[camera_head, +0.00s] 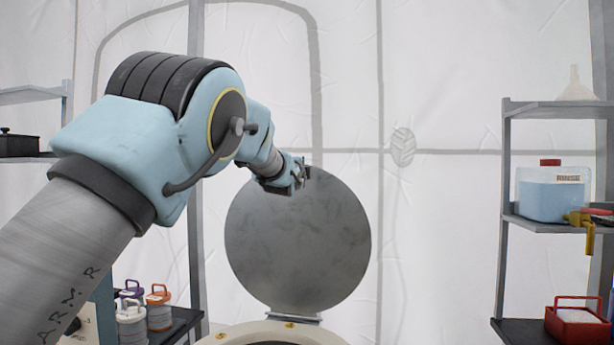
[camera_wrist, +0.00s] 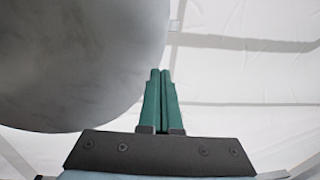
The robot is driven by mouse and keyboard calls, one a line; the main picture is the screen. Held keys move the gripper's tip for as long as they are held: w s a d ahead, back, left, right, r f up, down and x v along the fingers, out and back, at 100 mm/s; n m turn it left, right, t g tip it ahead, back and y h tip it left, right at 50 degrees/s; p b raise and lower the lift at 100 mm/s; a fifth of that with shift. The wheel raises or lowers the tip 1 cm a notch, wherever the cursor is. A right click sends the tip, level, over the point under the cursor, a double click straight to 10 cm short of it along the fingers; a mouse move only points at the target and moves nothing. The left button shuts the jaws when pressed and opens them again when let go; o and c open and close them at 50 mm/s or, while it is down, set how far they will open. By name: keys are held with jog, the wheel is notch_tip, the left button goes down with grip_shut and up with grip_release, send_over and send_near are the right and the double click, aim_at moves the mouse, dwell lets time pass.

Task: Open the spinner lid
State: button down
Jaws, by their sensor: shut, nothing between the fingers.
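The spinner lid (camera_head: 300,245) is a round grey metal disc. It stands upright, raised on its hinge at the back of the spinner (camera_head: 270,333), whose pale rim shows at the bottom of the head view. My gripper (camera_head: 302,172) is at the lid's upper edge in the head view. In the wrist view the lid (camera_wrist: 75,60) fills the upper left, and my gripper's green fingers (camera_wrist: 160,75) are closed together just right of its edge. Nothing is between them. I cannot tell whether they touch the lid. The spinner's inside is mostly hidden.
A shelf rack at right holds a blue rinse jug (camera_head: 553,192), a funnel (camera_head: 576,85) and a red-handled basket (camera_head: 578,320). Several lidded canisters (camera_head: 158,307) stand on a low shelf at lower left. White tent walls are behind.

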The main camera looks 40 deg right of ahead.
jog(key=b+v, duration=0.3)
jog(key=v, duration=0.5)
jog(key=shift+r+b, duration=0.4)
jog(key=shift+r, duration=0.2)
jog(key=shift+s+a, duration=0.1)
jog(key=shift+s, duration=0.05)
